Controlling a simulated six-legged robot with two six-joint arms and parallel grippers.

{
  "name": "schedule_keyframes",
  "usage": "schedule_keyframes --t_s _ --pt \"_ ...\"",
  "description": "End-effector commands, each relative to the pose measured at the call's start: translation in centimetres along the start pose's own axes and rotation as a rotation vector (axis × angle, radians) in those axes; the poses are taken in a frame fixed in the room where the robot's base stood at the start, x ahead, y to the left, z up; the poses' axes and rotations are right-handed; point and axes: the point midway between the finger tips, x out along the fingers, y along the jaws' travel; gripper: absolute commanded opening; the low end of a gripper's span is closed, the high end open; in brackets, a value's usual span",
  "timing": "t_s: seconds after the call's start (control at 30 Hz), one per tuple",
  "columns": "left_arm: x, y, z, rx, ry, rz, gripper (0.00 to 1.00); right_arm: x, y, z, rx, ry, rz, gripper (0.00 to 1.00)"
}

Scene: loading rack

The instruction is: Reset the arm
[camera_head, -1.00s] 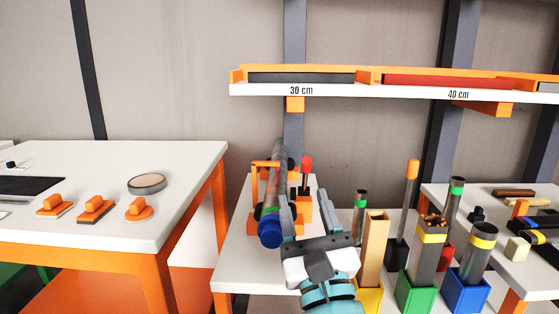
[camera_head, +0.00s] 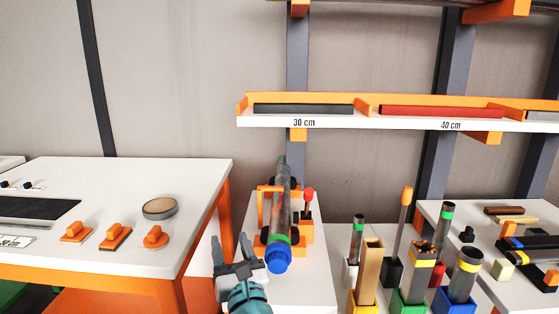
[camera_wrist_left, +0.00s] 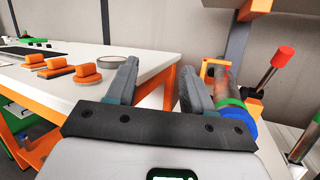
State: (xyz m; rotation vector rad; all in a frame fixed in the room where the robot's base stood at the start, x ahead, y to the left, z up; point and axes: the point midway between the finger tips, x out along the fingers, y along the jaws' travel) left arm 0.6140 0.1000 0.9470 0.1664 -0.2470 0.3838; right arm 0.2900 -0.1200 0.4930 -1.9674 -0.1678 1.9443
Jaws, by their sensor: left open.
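My left gripper (camera_head: 232,246) is open and empty in the head view, just left of the pipe in the orange rack. The dark pipe (camera_head: 283,205) has a green band and a blue end cap (camera_head: 279,267) and lies in the orange holder (camera_head: 264,205). In the left wrist view my open jaws (camera_wrist_left: 158,88) have nothing between them but the white table and its orange leg behind. The pipe's blue end (camera_wrist_left: 243,118) shows right beside the right finger. My right gripper is not in view.
A white table (camera_head: 130,200) at left holds several orange-handled blocks and a round grey dish (camera_head: 159,208). A shelf (camera_head: 350,123) with bars runs along the wall. Several coloured bins with tubes, such as the green one (camera_head: 408,303), stand at right. A red-knobbed lever (camera_head: 308,200) stands beside the pipe.

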Motion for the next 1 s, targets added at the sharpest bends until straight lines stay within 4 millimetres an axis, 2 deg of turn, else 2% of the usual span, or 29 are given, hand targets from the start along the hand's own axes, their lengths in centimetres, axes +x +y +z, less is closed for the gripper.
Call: schedule_keyframes --t_s 0.03,0.07,0.1,0.17,0.2,0.27,0.3,0.37,0.4,0.47,0.5,0.57,0.6,0.7,0.83,0.9,1.0 --pt "1.3 1.7 -1.1 0.075 0.063 -0.008 0.52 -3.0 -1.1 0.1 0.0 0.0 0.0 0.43" --pt "1.6 2.4 -2.5 0.127 0.103 -0.024 0.52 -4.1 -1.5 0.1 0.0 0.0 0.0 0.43" --pt "1.8 3.7 -4.8 0.222 0.171 -0.057 0.52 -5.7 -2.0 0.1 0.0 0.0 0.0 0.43" --pt "1.1 5.8 -9.0 0.404 0.3 -0.146 0.52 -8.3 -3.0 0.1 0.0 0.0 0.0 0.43" --pt "-0.1 7.0 -12.0 0.539 0.388 -0.236 0.52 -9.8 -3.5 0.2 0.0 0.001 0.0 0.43" --pt "-3.2 8.6 -16.0 0.735 0.508 -0.404 0.52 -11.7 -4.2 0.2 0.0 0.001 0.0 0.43" --pt "-5.7 9.5 -18.3 0.859 0.57 -0.538 0.52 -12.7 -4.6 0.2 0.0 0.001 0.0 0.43" --pt "-10.2 10.6 -20.9 1.029 0.631 -0.767 0.52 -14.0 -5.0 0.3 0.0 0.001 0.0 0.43" --pt "-13.4 11.0 -22.2 1.129 0.643 -0.936 0.52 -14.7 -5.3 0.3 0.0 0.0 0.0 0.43" --pt "-18.5 11.4 -23.4 1.259 0.612 -1.209 0.52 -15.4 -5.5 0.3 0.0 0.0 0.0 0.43" --pt "-21.8 11.4 -23.8 1.332 0.55 -1.393 0.52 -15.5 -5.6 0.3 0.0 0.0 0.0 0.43" --pt "-26.4 11.1 -23.9 1.421 0.403 -1.657 0.52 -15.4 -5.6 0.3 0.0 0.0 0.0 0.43" --pt "-29.0 10.9 -23.8 1.47 0.269 -1.814 0.52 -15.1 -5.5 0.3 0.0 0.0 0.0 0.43" --pt "-33.5 10.8 -22.7 1.553 -0.087 -2.098 0.52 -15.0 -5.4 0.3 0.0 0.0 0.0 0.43" --pt "-35.9 11.0 -22.0 1.609 -0.459 -2.268 0.52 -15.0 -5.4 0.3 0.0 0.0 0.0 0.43" --pt "-36.3 11.1 -21.9 1.629 -0.574 -2.299 0.52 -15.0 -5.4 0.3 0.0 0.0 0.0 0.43" --pt "-36.4 11.1 -21.9 1.653 -0.652 -2.308 0.52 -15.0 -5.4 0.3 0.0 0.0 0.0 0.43"
